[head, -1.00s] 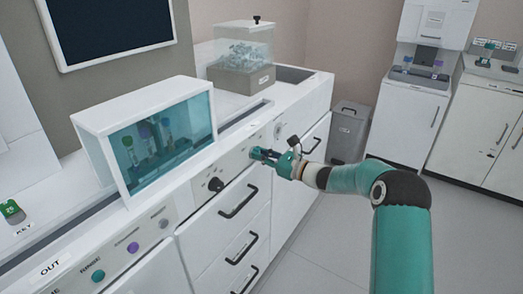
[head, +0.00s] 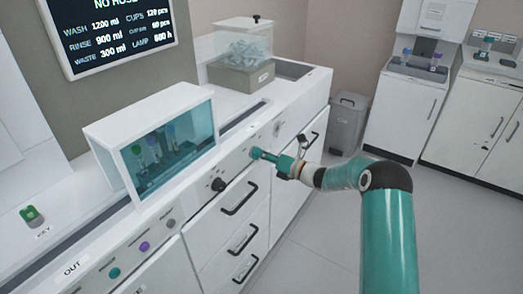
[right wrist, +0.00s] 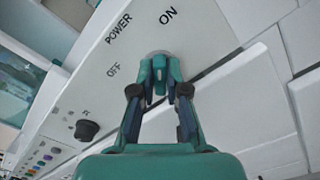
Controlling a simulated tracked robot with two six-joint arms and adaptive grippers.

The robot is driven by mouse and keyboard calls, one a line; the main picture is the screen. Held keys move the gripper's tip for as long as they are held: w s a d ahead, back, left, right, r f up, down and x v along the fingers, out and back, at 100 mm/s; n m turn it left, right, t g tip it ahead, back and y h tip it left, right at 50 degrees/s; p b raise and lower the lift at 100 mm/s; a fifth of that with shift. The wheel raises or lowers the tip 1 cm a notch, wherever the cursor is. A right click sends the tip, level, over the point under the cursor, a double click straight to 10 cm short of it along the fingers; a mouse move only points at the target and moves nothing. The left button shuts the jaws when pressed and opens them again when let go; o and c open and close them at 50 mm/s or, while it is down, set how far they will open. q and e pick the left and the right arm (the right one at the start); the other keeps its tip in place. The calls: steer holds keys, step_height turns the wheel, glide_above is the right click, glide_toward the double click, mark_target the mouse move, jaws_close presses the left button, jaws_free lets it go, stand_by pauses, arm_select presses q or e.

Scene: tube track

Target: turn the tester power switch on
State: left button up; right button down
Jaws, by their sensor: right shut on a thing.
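The power switch (right wrist: 159,54) is on the tester's white front panel (right wrist: 95,85). In the right wrist view, its pale round base shows just beyond my fingertips, between the printed words OFF and ON; its handle is mostly hidden by the fingers. My right gripper (right wrist: 160,78) is shut on the switch. In the head view, the right gripper (head: 258,154) reaches the panel from the right, above the drawers. The tester's screen (head: 115,30) is lit with white text such as WASH, RINSE, WASTE, CUPS and LAMP. My left gripper is not in view.
A black knob (head: 219,185) sits left of the gripper on the same panel. Drawers with black handles (head: 240,200) lie below it. A glass-fronted case with tubes (head: 165,155) stands on the counter. A grey bin (head: 346,125) stands behind; the floor (head: 470,230) is clear.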

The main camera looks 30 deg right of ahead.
steer(key=shift+d+m, duration=0.15)
steer(key=shift+m, duration=0.35)
steer(key=c, duration=1.2)
jaws_free()
steer(key=v, duration=1.2)
steer(key=shift+f, duration=0.1)
